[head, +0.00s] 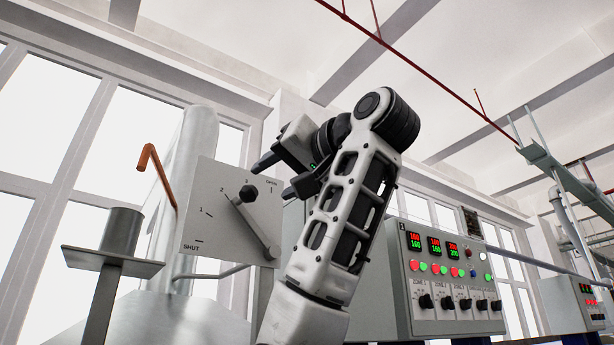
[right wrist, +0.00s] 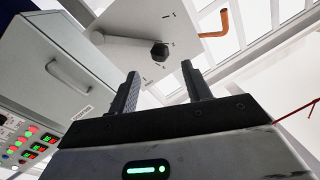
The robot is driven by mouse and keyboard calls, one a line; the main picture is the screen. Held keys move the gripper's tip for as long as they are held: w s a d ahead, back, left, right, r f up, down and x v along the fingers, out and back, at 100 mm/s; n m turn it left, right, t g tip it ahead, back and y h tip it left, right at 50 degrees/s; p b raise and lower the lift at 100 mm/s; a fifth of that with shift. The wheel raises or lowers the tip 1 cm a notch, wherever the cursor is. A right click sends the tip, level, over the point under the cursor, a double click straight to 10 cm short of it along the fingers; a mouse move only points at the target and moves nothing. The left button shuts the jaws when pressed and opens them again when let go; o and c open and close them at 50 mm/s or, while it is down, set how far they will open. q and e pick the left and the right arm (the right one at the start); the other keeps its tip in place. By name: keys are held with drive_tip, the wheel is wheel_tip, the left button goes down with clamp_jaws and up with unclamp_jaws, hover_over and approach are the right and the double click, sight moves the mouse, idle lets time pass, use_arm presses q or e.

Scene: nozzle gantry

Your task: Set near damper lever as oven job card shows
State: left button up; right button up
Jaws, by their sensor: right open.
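A pale damper plate (head: 225,215) is marked SHUT, 1, 2, 3 and OPEN along an arc. Its grey lever (head: 258,228) slants up-left from a pivot at the lower right, pointing close to the 2 mark. A black knob (head: 248,193) sits at the lever's end. My right gripper (head: 271,181) is open and empty, just right of the knob in the head view. In the right wrist view, the knob (right wrist: 159,51) shows beyond and between the open fingertips (right wrist: 160,72), apart from them. No job card can be made out. My left gripper is not in view.
An orange bent rod (head: 160,172) stands left of the plate, above a grey flanged post (head: 112,258). A control panel (head: 450,285) with lit displays and black dials is at the right. A cabinet with a handle (right wrist: 70,78) shows in the right wrist view.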

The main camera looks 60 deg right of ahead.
use_arm(q)
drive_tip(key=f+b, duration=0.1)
drive_tip(key=b, duration=0.1)
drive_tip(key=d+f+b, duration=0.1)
drive_tip(key=b, duration=0.1)
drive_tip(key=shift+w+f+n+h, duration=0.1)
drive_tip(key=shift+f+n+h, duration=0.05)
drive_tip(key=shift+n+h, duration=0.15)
use_arm(e)
drive_tip(key=v, duration=0.6)
drive_tip(key=shift+s, duration=0.35)
drive_tip(key=shift+a+f, duration=0.1)
drive_tip(key=shift+a, duration=0.05)
